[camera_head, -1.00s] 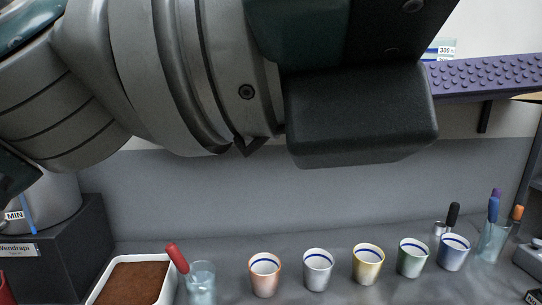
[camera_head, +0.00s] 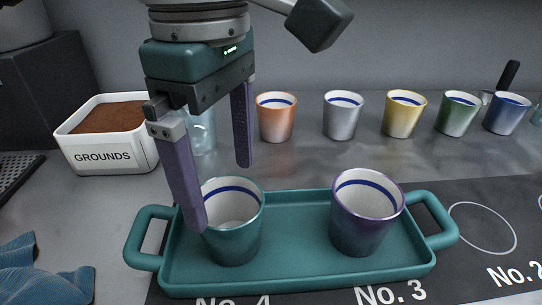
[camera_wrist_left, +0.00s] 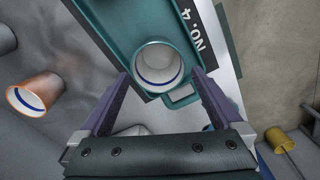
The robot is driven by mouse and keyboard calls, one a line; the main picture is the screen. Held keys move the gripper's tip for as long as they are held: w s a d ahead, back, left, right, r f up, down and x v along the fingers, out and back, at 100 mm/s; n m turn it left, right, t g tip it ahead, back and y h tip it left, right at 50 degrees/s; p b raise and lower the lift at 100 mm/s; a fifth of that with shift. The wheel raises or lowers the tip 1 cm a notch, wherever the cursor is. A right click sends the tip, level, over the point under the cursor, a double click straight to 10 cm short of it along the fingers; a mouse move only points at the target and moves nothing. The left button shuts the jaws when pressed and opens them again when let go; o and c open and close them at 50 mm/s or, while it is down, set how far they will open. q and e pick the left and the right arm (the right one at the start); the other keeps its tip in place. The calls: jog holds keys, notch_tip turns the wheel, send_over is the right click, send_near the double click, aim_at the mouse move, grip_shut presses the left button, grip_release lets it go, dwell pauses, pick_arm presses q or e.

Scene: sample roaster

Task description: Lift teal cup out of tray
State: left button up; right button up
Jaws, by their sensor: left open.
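The teal cup (camera_head: 235,240) stands upright in the left part of the teal tray (camera_head: 297,205), with a white inside and a blue band. My left gripper (camera_head: 220,197) is open and points down at this cup. One purple finger is at the cup's near left side and the other is above its far rim. In the left wrist view, the cup (camera_wrist_left: 159,87) shows between the two spread fingers of my left gripper (camera_wrist_left: 162,76). Contact cannot be made out. A purple cup (camera_head: 362,232) stands in the tray's right part. My right gripper is not seen.
Behind the tray stand an orange cup (camera_head: 277,122), a silver cup (camera_head: 342,118), a yellow cup (camera_head: 403,117), a green cup (camera_head: 456,115) and a blue cup (camera_head: 505,116). A white grounds bin (camera_head: 108,156) is at left. A blue cloth (camera_head: 45,275) lies front left.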

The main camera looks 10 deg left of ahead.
aim_at(228, 204)
pick_arm(q)
notch_tip(228, 204, down, 5)
jog(key=shift+w+f, duration=0.1)
jog(key=shift+w, duration=0.05)
jog(key=c, duration=1.3)
